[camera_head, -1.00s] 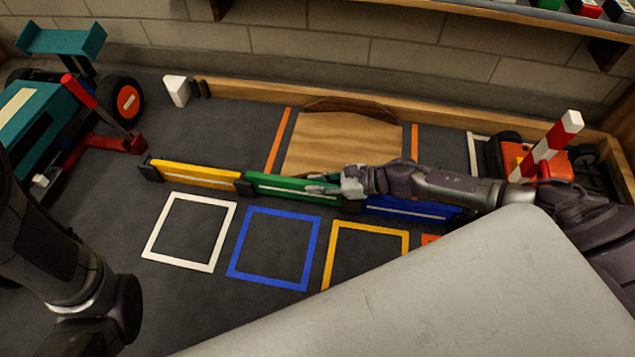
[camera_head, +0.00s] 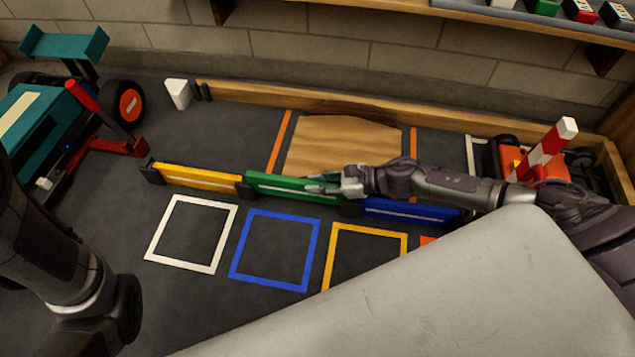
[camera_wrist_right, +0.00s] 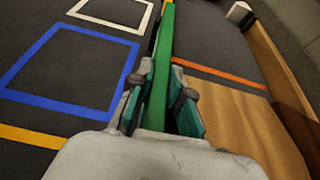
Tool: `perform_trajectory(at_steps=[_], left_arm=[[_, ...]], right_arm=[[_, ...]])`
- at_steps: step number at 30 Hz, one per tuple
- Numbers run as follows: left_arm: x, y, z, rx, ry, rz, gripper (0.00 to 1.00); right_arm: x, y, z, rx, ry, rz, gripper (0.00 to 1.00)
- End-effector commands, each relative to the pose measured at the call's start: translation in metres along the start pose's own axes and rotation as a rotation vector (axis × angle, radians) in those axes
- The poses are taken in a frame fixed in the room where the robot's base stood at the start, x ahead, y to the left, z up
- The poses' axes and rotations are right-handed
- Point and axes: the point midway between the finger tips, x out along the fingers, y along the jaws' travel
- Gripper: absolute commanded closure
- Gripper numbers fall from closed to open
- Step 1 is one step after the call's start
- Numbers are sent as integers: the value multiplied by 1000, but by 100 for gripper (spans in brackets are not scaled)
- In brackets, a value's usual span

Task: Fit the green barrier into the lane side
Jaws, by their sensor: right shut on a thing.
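The green barrier (camera_head: 285,187) stands in line between the yellow barrier (camera_head: 202,175) on its left and the blue barrier (camera_head: 408,210) on its right. Black posts show at the joints; I cannot tell whether the green barrier is fully seated between them. My right gripper (camera_head: 326,186) is shut on the green barrier near its right end. In the right wrist view the fingers (camera_wrist_right: 161,100) lie on both sides of the green barrier (camera_wrist_right: 160,75). The left arm shows at the lower left in the head view, but its fingers are out of view.
A wooden ramp (camera_head: 340,145) lies behind the barriers. White (camera_head: 193,266), blue (camera_head: 265,284) and yellow (camera_head: 368,230) floor squares lie in front. A teal car (camera_head: 45,125) stands at left, an orange vehicle (camera_head: 545,167) and a red-and-white post (camera_head: 553,142) at right.

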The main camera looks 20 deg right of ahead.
Motion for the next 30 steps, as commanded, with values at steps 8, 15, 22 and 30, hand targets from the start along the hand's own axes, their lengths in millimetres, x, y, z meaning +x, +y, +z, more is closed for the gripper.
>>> perform_trajectory(at_steps=[8,15,22,30], left_arm=[[11,-2,4,0,0,0,60],[19,-4,7,0,0,0,60],[26,-5,9,0,0,0,60],[35,-7,12,0,0,0,60]], right_arm=[[-5,0,13,1,-2,0,100],[-9,0,22,1,-2,0,100],[-13,0,30,0,-2,0,100],[-17,0,40,0,-2,-1,100]])
